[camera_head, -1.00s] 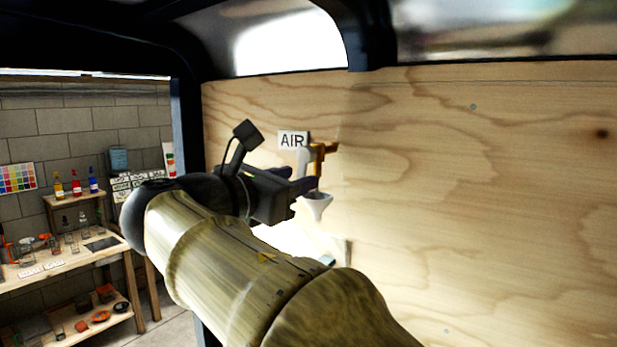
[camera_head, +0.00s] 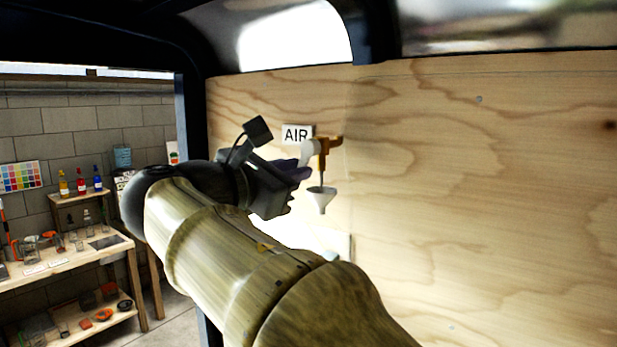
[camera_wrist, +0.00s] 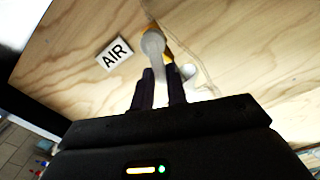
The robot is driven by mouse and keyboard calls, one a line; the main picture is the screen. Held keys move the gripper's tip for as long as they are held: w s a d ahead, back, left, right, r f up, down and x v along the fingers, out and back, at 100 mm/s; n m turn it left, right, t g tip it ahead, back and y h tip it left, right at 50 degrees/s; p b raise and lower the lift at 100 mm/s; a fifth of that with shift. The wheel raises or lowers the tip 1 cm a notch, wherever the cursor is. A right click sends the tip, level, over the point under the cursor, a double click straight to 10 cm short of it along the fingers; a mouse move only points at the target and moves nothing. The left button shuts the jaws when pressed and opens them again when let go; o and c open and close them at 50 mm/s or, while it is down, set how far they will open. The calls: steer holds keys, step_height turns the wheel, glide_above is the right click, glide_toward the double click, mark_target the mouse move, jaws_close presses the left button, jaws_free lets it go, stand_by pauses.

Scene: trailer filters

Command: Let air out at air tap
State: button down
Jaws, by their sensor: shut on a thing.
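The air tap (camera_head: 324,147) is brass-coloured and sits on the plywood wall beside the white AIR label (camera_head: 296,134). Its pale grey lever (camera_head: 308,153) shows to the left of the brass body. In the wrist view, the lever (camera_wrist: 156,66) runs down between the two dark fingers of my gripper (camera_wrist: 161,86), which are shut on it. In the head view my gripper (camera_head: 299,173) reaches the tap from the lower left, and its fingers partly hide the lever's lower end. The brass body (camera_wrist: 168,56) also shows behind the lever in the wrist view.
The plywood wall (camera_head: 480,200) is flat and bare to the right. A wooden shelf (camera_head: 75,252) with bottles and small items stands far left.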

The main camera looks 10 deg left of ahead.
steer(key=shift+w+a+r+m+b, duration=0.15)
steer(key=shift+a+r+m+b, duration=0.3)
steer(key=shift+m, duration=1.8)
steer(key=shift+w+a+r+m+b, duration=0.2)
steer(key=shift+r+m+b, duration=0.45)
steer(key=shift+m, duration=1.65)
steer(key=shift+w+a+r+m+b, duration=0.1)
steer(key=shift+a+r+m+b, duration=0.45)
steer(key=shift+m, duration=1.7)
steer(key=shift+d, duration=0.2)
steer(key=c, duration=1.4)
jaws_free()
steer(key=shift+s, duration=0.1)
steer(key=shift+s+a, duration=0.1)
